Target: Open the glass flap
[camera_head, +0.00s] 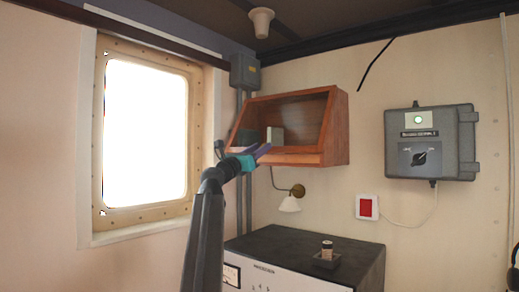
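A reddish-brown wooden wall cabinet (335,125) with a slanted front hangs on the back wall, right of the window. Its inside shows through the front. I cannot clearly make out a glass pane or whether the flap is shut. My gripper (261,152), with teal and purple parts, is at the cabinet's lower left front corner, by the bottom edge. I cannot tell whether it touches the cabinet. The fingers are small and partly overlapped, so their gap is unclear. A pale box (275,136) and a dark green item (244,138) show inside the cabinet.
A small wall lamp (290,203) hangs below the cabinet. A dark-topped console (290,243) with a small cylinder (327,249) stands beneath it. A grey control box (431,143) and a red-and-white wall unit (367,207) are to the right. A bright window (145,130) is at left.

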